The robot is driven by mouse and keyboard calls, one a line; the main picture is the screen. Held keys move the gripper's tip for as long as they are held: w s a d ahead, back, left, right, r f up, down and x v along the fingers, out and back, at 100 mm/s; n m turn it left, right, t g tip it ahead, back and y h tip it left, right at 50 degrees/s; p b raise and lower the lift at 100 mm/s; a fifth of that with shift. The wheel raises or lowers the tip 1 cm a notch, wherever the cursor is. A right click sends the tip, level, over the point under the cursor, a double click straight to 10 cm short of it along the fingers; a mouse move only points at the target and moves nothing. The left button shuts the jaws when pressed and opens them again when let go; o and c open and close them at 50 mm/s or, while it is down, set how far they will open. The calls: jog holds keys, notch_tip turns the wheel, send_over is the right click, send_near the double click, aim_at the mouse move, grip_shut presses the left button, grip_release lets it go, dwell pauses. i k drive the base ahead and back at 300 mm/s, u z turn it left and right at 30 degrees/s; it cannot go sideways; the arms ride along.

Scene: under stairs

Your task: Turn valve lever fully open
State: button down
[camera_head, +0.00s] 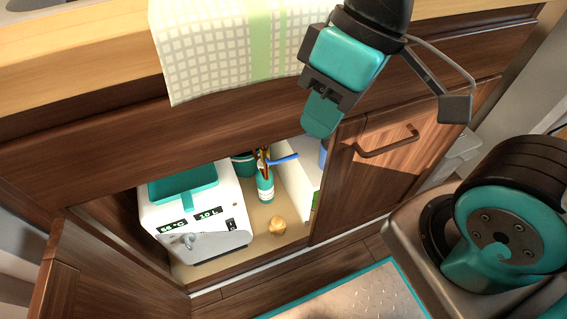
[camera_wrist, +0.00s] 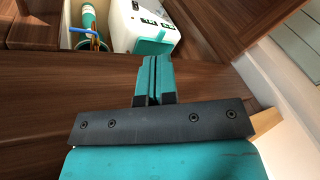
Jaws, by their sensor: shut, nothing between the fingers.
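The valve lever (camera_head: 283,158) is a thin blue bar inside the open cabinet, sticking out to the right from a brass-coloured fitting (camera_head: 262,160). The lever also shows in the wrist view (camera_wrist: 78,30), at the upper left. My gripper (camera_head: 321,120) is in front of the cabinet front, above and to the right of the lever, and apart from it. In the wrist view its two teal fingers (camera_wrist: 155,62) are together, with nothing between them. The lower part of the fitting is hard to make out.
A white box with a teal top (camera_head: 205,222) stands left in the cabinet. A teal bottle (camera_head: 265,187) and a small yellowish object (camera_head: 277,226) are beside it. An open door (camera_head: 100,275) is at the left; a closed door (camera_head: 380,165) is at the right. A checked towel (camera_head: 215,55) hangs above.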

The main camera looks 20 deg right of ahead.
aim_at(295, 155)
jog(key=u, duration=0.1)
jog(key=k, duration=0.9)
jog(key=u, duration=0.45)
